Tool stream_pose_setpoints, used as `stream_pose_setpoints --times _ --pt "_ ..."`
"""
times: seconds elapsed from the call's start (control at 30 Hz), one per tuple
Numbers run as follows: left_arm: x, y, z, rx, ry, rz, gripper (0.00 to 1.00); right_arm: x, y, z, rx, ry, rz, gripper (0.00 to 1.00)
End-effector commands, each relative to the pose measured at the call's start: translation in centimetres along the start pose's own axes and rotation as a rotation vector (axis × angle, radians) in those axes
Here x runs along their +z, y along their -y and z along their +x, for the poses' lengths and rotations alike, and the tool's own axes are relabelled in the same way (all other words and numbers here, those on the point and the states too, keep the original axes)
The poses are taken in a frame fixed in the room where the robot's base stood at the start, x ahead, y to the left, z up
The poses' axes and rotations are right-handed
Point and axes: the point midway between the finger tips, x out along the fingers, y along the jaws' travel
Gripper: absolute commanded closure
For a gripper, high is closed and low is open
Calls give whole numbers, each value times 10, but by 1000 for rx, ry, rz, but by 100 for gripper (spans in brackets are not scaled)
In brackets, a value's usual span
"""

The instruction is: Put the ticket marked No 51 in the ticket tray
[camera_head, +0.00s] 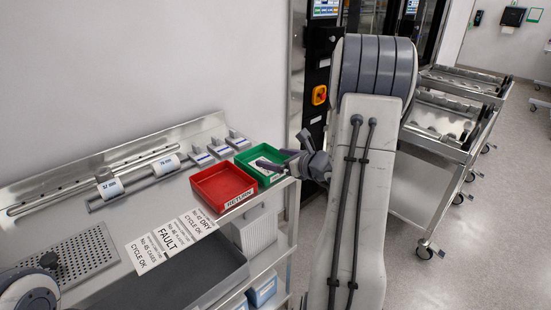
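Three white printed tickets lie overlapping on the bench. One reads FAULT (172,237), one in front reads CYCLE OK (149,252), and one behind mentions DRY (198,222). Their numbers are too small to read surely, so I cannot pick out No 51. A green tray (240,158) stands at the bench's right end, beside a red tray (205,183) labelled RETURN. My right gripper (269,159) is over the green tray, its dark fingers apparently apart. A pale patch beneath the fingers is unclear.
A dark grey basin (185,285) lies in front of the tickets. A perforated plate (75,255) is at left. Rods with white labelled collars (110,187) and several small grey blocks (220,148) line the back. Steel carts (440,130) stand at right.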

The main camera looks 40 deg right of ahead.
Motion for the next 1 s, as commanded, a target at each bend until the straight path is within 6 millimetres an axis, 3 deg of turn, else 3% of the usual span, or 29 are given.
stream_pose_setpoints --times 0.27,0.7,1.0 --pt "0 0 1 0 0 0 100 0 2 -13 -4 1 0 0" --pt "0 0 1 0 0 0 100 0 1 -92 -4 1 0 0" --pt "0 0 1 0 0 0 100 0 0 -105 0 0 0 0"
